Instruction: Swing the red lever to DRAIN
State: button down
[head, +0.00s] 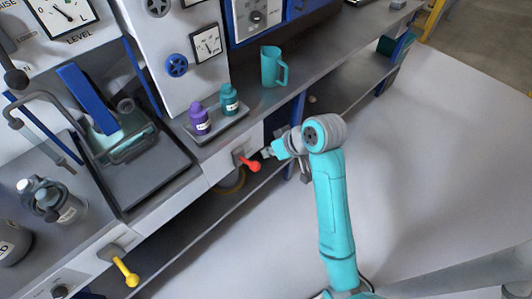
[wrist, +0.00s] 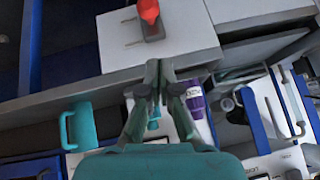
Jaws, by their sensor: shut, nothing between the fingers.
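The red lever (head: 252,165) sticks out from a grey mount on the white front panel of the bench. Its red knob points down and right in the head view. In the wrist view the red lever (wrist: 149,11) is at the top centre, beyond the fingertips, on a white panel. My gripper (head: 266,153) is just right of the lever in the head view. In the wrist view my gripper (wrist: 159,66) has its fingertips together with nothing between them. I cannot tell whether it touches the lever mount. No DRAIN marking is readable.
A yellow lever (head: 127,274) is on the panel at lower left. Above the red lever, a purple bottle (head: 200,119) and a teal bottle (head: 229,99) stand on a tray (head: 222,130). A teal mug (head: 271,66) stands farther right. The floor at right is clear.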

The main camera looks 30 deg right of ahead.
jog(key=shift+w+d+r+g, duration=0.15)
jog(key=shift+w+d+r, duration=0.15)
jog(key=shift+d+r, duration=0.35)
jog(key=shift+w+d+r+g, duration=0.15)
jog(key=shift+w+d+r, duration=0.1)
jog(key=shift+d+r, duration=0.35)
jog(key=shift+a, duration=0.1)
send_over(259, 164)
jog(key=f, duration=0.5)
jog(key=w+f, duration=0.1)
jog(key=f, duration=0.2)
jog(key=shift+s+f, duration=0.15)
jog(key=shift+f, duration=0.45)
jog(key=shift+s+f, duration=0.15)
jog(key=shift+f, duration=0.45)
jog(key=shift+s+a+f, duration=0.1)
jog(key=shift+s+f, duration=0.05)
jog(key=shift+f, duration=0.65)
jog(key=shift+s+f, duration=0.1)
